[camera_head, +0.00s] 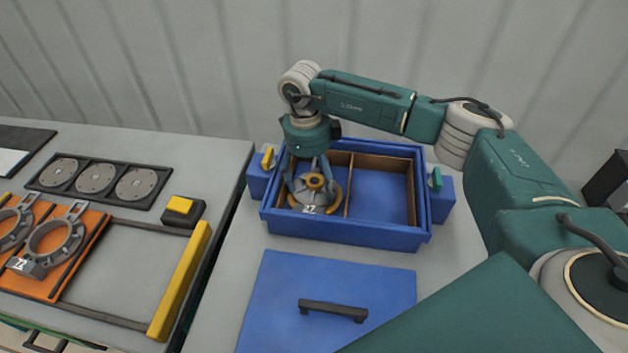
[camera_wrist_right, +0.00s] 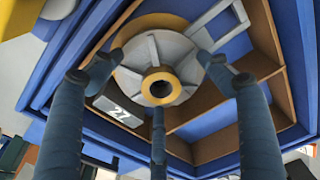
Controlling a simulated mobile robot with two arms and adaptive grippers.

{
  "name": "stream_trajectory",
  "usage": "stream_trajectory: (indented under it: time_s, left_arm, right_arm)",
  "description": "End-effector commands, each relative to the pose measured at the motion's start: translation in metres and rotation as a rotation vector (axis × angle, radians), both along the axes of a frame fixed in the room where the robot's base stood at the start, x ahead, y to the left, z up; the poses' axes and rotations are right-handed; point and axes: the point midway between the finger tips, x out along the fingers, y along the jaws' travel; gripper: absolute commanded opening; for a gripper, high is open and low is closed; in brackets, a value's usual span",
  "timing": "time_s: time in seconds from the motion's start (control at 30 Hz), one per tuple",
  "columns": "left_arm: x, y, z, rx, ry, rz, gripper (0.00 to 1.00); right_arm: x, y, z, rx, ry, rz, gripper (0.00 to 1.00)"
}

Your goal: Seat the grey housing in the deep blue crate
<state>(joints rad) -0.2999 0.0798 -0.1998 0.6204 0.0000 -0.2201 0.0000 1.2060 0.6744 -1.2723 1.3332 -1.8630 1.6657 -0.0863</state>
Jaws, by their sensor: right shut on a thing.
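In the right wrist view the housing (camera_wrist_right: 155,65) shows between the blue fingers, over the crate. Whether it rests fully on the compartment floor cannot be told. My left gripper is not in view.
A brown divider (camera_head: 348,188) splits the crate; the right compartment is empty. A blue lid (camera_head: 330,280) with a black handle lies in front. On the left table are an orange tray (camera_head: 75,240) with grey rings, a rack of discs (camera_head: 97,178) and a yellow button (camera_head: 180,205).

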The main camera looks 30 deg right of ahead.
Motion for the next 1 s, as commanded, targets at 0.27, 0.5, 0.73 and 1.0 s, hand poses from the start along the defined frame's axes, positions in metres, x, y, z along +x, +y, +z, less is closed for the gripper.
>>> stream_trajectory:
  time_s: [0.27,0.5,0.73,1.0]
  left_arm:
    - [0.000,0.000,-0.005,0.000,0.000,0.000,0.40]
    - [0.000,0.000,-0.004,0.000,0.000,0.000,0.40]
    - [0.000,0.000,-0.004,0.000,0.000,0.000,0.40]
    - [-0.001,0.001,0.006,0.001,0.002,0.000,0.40]
  right_arm:
    - [0.000,0.000,-0.005,0.001,-0.001,0.000,0.27]
    - [0.000,0.000,-0.004,0.001,-0.001,0.000,0.92]
    - [0.000,0.001,-0.005,0.001,-0.001,0.001,0.98]
    - [0.000,0.001,0.007,0.001,-0.001,0.001,0.98]
